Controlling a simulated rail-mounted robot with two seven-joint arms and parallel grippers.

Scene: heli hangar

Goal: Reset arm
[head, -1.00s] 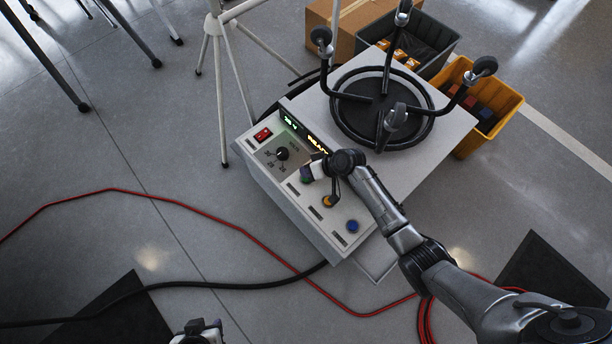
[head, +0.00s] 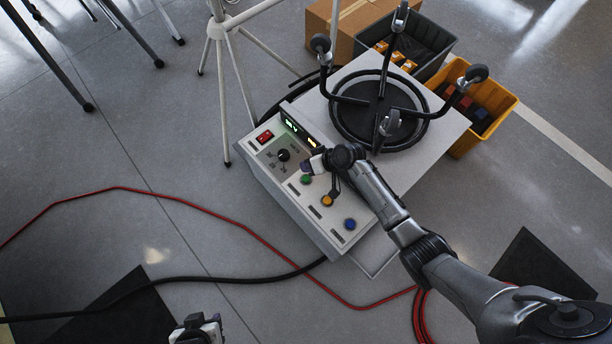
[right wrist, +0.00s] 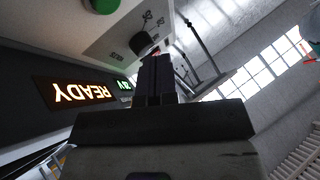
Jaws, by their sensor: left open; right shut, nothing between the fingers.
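The control box (head: 282,193) stands on the floor with a sloped front panel. On the panel are a red switch (head: 265,136), a black knob (head: 283,155), a green button (head: 306,179), an orange button (head: 327,200) and a blue button (head: 350,224). My right gripper (head: 309,167) is shut and empty, just above the panel near the green button. In the right wrist view its fingers (right wrist: 157,75) are together, and a display (right wrist: 75,93) reads READY upside down.
A black ring with caster-tipped arms (head: 337,112) sits on the box top. A grey bin (head: 436,68), a yellow bin (head: 508,105) and a cardboard box (head: 318,28) stand behind. A tripod (head: 215,75) stands left. Red (head: 215,222) and black (head: 215,283) cables cross the floor.

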